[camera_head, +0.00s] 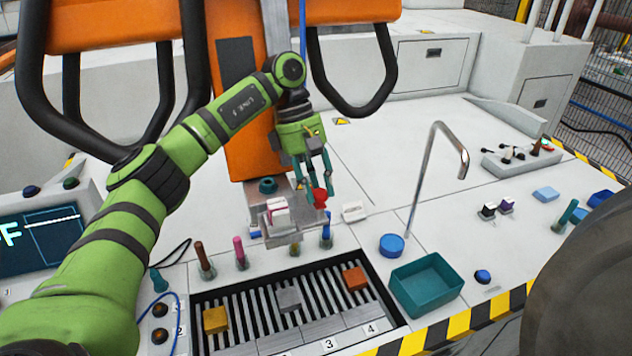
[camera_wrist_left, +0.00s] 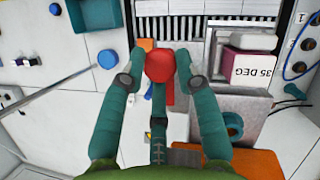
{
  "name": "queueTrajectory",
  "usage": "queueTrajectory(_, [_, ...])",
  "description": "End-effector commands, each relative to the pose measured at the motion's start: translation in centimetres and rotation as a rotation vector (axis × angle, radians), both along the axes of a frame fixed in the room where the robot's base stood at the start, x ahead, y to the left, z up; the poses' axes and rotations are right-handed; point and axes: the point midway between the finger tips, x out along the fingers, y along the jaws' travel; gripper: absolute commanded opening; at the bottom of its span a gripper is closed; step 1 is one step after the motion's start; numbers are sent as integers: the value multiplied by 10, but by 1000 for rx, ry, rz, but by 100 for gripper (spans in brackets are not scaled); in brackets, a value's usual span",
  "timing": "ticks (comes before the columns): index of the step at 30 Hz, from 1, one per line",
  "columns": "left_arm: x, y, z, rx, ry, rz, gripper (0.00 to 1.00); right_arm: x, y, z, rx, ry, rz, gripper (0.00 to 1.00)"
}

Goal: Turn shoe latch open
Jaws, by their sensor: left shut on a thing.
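The shoe latch has a red round knob (camera_head: 320,197) beside a grey metal fixture (camera_head: 262,232) in front of the orange column. In the left wrist view the knob (camera_wrist_left: 160,65) sits between my fingertips, with a red bar (camera_wrist_left: 169,95) running from under it. My left gripper (camera_head: 318,180) reaches down from above and is shut on the knob; its teal fingers lie on either side of it. A block marked "35 DEG" (camera_wrist_left: 252,68) sits in the fixture. The latch's far side is hidden by my fingers. My right gripper is not in view.
A teal bin (camera_head: 425,285), a blue round cap (camera_head: 391,245) and a bent metal pipe (camera_head: 425,170) stand to the right. Orange gantry parts with black handles (camera_head: 365,110) hang above.

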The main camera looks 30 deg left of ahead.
Motion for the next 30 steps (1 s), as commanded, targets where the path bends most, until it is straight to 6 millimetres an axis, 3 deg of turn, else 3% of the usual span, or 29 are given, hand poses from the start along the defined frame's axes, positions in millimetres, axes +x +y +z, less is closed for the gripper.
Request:
queueTrajectory(19, [0,-2,0,-2,-2,-54,0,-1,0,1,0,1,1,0])
queueTrajectory(20, [0,-2,0,-2,-2,-54,40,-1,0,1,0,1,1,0])
queueTrajectory(21, [0,-1,0,-2,-2,-54,56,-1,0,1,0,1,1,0])
queueTrajectory(30, [0,-1,0,0,0,-51,56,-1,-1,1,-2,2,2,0])
